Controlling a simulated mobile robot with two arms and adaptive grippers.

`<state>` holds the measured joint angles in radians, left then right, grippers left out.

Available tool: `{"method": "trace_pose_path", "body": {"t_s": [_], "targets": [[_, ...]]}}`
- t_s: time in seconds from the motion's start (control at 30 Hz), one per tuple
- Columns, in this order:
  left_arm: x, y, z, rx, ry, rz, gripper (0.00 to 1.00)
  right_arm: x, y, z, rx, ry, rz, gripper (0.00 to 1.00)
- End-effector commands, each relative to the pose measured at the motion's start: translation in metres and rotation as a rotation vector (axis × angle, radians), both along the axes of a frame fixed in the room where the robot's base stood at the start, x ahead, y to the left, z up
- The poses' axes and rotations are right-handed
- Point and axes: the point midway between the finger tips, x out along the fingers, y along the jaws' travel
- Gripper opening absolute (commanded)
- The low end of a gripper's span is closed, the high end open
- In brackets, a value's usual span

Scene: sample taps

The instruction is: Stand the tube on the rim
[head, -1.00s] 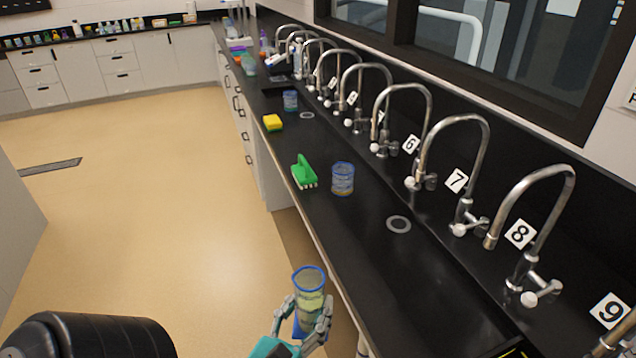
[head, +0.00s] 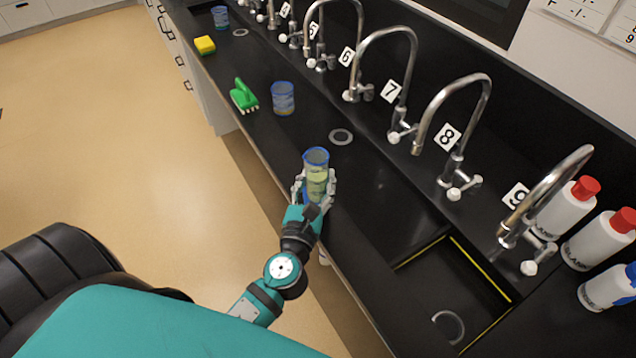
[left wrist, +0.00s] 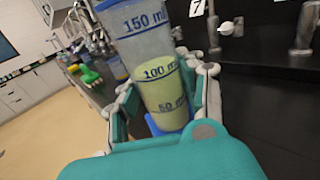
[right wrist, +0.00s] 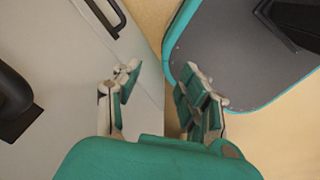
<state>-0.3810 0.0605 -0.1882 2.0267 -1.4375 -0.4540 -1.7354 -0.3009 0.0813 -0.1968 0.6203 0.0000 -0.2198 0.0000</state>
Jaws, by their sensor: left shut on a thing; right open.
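The tube (head: 316,177) is a clear graduated cylinder with a blue top edge, a blue base and pale green liquid inside. My left gripper (head: 315,189) is shut on it and holds it roughly upright over the near edge of the black sink bench. In the left wrist view the tube (left wrist: 158,85) stands between the fingers, with its 50, 100 and 150 ml marks showing. The rim (head: 354,262) is the bench's front border along the sinks, to the right of and below the gripper. My right gripper (right wrist: 155,95) is open and empty.
A sink with a yellow-edged opening (head: 480,270) lies at the lower right. Curved taps (head: 470,110) line the back. A blue-rimmed beaker (head: 283,98), green brush (head: 243,96) and yellow sponge (head: 205,45) stand farther along. White bottles (head: 590,240) stand at right.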

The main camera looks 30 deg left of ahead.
Motion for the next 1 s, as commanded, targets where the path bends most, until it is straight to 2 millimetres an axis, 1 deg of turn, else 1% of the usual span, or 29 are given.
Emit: {"method": "trace_pose_path", "body": {"t_s": [0.03, 0.13, 0.3, 0.4, 0.67, 0.83, 0.87, 1.0], "targets": [[0.005, -0.001, 0.001, -0.001, -0.001, 0.000, 0.10, 0.001, -0.001, 0.002, -0.002, -0.001, 0.000, 0.42], [0.007, -0.001, -0.003, 0.000, 0.000, 0.000, 0.10, 0.001, -0.002, 0.000, -0.003, -0.002, 0.001, 0.42], [0.007, -0.001, -0.027, 0.001, 0.002, -0.001, 0.10, 0.001, -0.002, -0.011, -0.003, -0.002, 0.001, 0.42], [0.007, -0.001, -0.035, 0.001, 0.001, -0.001, 0.10, 0.001, -0.002, -0.013, -0.002, -0.001, 0.002, 0.42], [0.007, -0.001, -0.036, 0.000, 0.000, 0.000, 0.10, 0.001, 0.000, -0.012, 0.001, -0.001, 0.004, 0.42], [0.007, -0.001, -0.040, 0.000, 0.000, 0.000, 0.10, 0.001, 0.003, -0.017, 0.004, -0.001, 0.003, 0.42], [0.007, -0.001, -0.040, 0.000, 0.001, 0.000, 0.42, 0.001, 0.004, -0.016, 0.005, -0.001, 0.003, 0.42], [0.007, -0.001, -0.039, 0.000, 0.001, 0.000, 0.60, 0.001, 0.006, -0.015, 0.007, 0.000, 0.003, 0.42]]}}
